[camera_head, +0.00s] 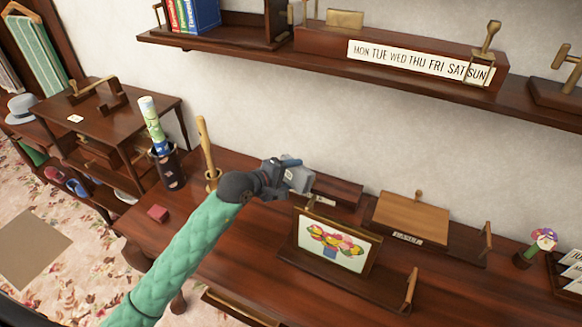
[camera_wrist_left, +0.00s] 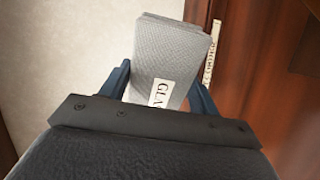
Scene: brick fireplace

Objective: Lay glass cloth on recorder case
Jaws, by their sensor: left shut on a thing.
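My left gripper (camera_head: 290,170) is shut on a folded grey glass cloth (camera_head: 299,180). In the left wrist view the cloth (camera_wrist_left: 172,55) sticks out beyond the blue fingers (camera_wrist_left: 160,88), with a white label whose visible letters read "GLA". The recorder case appears to be the low dark-brown box (camera_head: 338,188) at the back of the desk, just right of the cloth. In the left wrist view a partly hidden label (camera_wrist_left: 210,52) stands on edge beside the cloth. The cloth is held above the desk; its gap to the case is hard to judge. My right gripper is out of view.
A framed flower picture (camera_head: 335,243) stands in front of the case. A wooden box (camera_head: 410,218) is to its right. A pot with a wooden stick (camera_head: 208,155) and a dark holder (camera_head: 167,165) stand left. A weekday shelf (camera_head: 420,62) hangs above. The desk's left front is mostly clear.

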